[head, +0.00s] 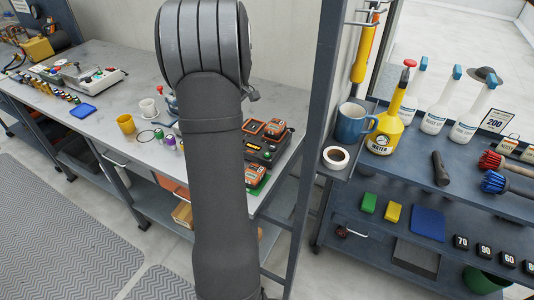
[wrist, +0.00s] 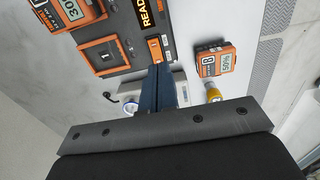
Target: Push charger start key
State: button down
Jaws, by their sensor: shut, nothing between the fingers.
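The charger is a dark station with orange parts in the wrist view (wrist: 127,30) and on the grey bench in the head view (head: 262,151). Its display (wrist: 144,13) reads "READ", the rest cut off. An orange key (wrist: 154,49) sits below the display, right by my fingertips; I cannot read its label. My gripper (wrist: 157,69) is shut and empty, its dark blue fingers pointing at the charger's edge beside that key. Whether the tips touch it I cannot tell. In the head view my arm hides the gripper.
An orange bay (wrist: 103,56) marked 1 and a battery (wrist: 70,12) reading 30 are on the charger. A loose battery (wrist: 215,62) reading 50% lies to the right in the wrist view. A dark post (head: 314,120) rises right of the bench.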

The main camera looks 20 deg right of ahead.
notch_tip(320, 180, up, 3)
jog(key=m+t+h, duration=0.2)
jog(key=m+t, duration=0.7)
jog(key=m, duration=1.1)
send_over(267, 155)
jog(key=shift+s+f+y, duration=0.1)
jog(key=shift+s+y, duration=0.2)
jog(key=shift+s, duration=0.05)
jog(key=shift+f, duration=4.45)
jog(key=shift+f, duration=0.4)
